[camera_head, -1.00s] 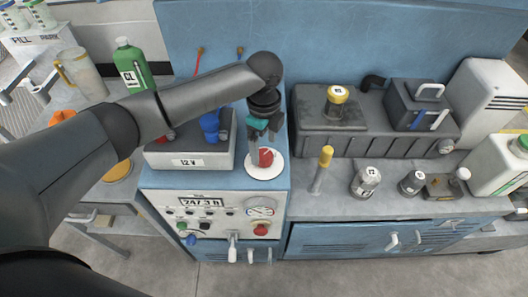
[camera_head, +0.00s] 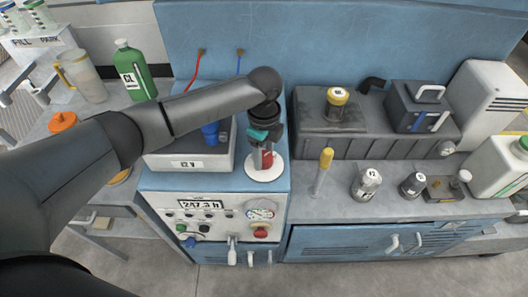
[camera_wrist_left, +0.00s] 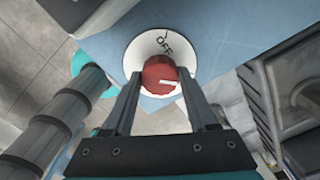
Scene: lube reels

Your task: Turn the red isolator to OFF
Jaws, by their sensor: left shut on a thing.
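The red isolator is a red knob (camera_wrist_left: 158,73) on a round white plate (camera_wrist_left: 136,56) marked OFF, on top of the blue cabinet. A white mark on the knob lies toward its right side in the wrist view, away from the OFF lettering at the top of the plate. My left gripper (camera_wrist_left: 161,79) has one finger on each side of the knob and is shut on it. In the head view the left gripper (camera_head: 266,152) comes down from above and partly hides the knob (camera_head: 267,159). My right gripper is not in view.
A grey 12 V box (camera_head: 188,163) stands left of the isolator. A long dark grey tank (camera_head: 375,145) and a yellow-topped handle (camera_head: 325,159) are to its right. The cabinet front (camera_head: 207,216) below carries a display, gauge and buttons. A green bottle (camera_head: 136,75) stands at the left.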

